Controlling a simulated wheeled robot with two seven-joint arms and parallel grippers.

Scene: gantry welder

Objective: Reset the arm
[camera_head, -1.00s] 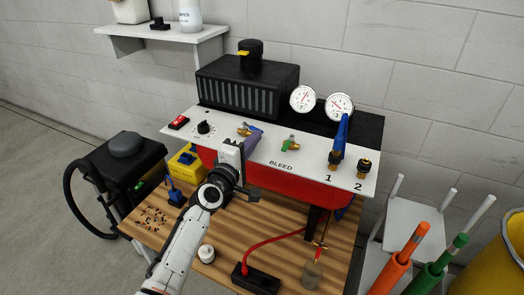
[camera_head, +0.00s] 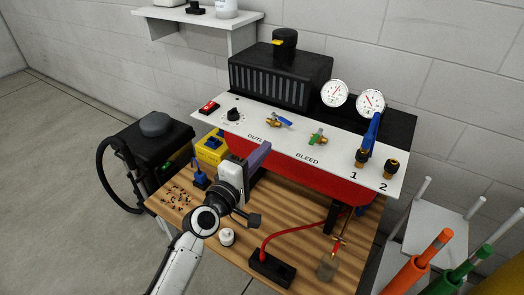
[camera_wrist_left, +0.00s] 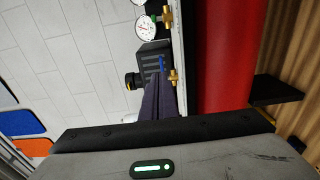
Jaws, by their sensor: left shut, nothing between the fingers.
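My left gripper (camera_head: 261,155) is at the front of the white control panel (camera_head: 335,150), below and to the left of the OUTLET valve with a blue handle (camera_head: 282,121). Its purple fingers are shut with nothing between them and stand apart from that valve. In the left wrist view the fingers (camera_wrist_left: 165,108) point toward the compressor's dark housing, with the red tank (camera_wrist_left: 224,60) to their right. My left arm comes up from the bottom of the head view. My right gripper is not in view.
A green-handled BLEED valve (camera_head: 318,138), two gauges (camera_head: 370,102) and a tall blue lever (camera_head: 372,131) sit on the right. The wooden bench (camera_head: 215,255) below carries a white jar (camera_head: 226,237), a black block (camera_head: 271,268) with a red hose and a yellow box (camera_head: 210,150).

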